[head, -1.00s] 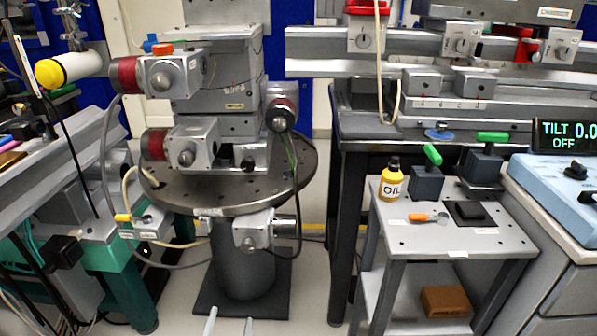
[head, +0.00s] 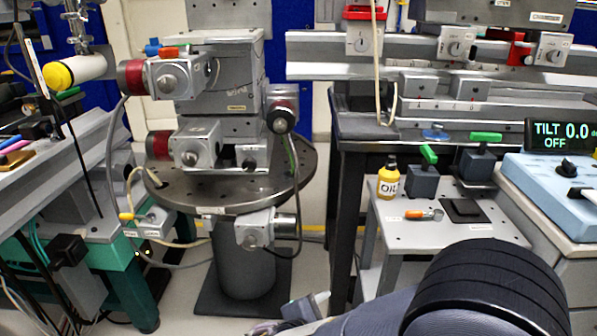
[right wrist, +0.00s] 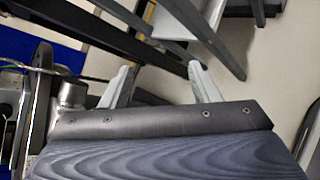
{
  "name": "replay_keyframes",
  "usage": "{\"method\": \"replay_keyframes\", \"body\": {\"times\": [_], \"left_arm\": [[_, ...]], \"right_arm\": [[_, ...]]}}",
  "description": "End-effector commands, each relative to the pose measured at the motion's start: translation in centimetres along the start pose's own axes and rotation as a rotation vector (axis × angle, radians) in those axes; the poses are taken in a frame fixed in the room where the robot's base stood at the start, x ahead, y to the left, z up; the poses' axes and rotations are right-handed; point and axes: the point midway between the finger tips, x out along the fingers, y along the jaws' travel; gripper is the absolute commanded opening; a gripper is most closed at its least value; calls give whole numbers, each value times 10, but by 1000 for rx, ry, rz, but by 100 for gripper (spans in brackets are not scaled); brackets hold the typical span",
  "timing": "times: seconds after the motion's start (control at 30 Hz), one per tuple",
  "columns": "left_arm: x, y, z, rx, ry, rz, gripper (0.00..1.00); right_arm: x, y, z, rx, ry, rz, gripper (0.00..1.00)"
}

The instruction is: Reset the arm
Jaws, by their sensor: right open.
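My right gripper (head: 298,312) is low at the bottom of the head view, in front of the round table's column and left of the small grey side table. My dark ribbed right arm fills the lower right corner. In the right wrist view the two pale fingers of the right gripper (right wrist: 163,82) stand well apart with nothing between them. The floor and dark frame legs show beyond them. My left gripper is not in view.
The round perforated table (head: 230,200) carries a grey motor stage (head: 222,85). The small side table (head: 440,232) holds an oil bottle (head: 388,180) and green-handled blocks. A blue tilt console (head: 550,180) stands at right. Open floor lies left of the side table.

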Motion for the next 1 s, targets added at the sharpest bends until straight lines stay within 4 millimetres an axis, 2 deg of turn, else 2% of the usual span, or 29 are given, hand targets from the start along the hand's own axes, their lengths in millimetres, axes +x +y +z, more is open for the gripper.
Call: {"method": "replay_keyframes", "body": {"times": [0.03, 0.1, 0.2, 0.3, 0.43, 0.53, 0.67, 1.0], "left_arm": [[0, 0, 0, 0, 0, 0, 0], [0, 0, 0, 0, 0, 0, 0], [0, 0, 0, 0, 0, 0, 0], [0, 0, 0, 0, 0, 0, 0], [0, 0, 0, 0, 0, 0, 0], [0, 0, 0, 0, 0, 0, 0], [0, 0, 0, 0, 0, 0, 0], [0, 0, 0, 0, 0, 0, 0]], "right_arm": [[11, -13, 23, 92, 16, -107, 56], [20, -38, 51, 236, 45, -273, 56], [24, -76, 85, 464, 96, -500, 56], [16, -109, 109, 709, 151, -697, 56], [-3, -139, 129, 1048, 229, -898, 56], [-19, -151, 138, 1291, 285, -998, 56], [-35, -155, 146, 1542, 346, -1062, 56], [-60, -149, 162, 2025, 469, -1071, 56]]}}
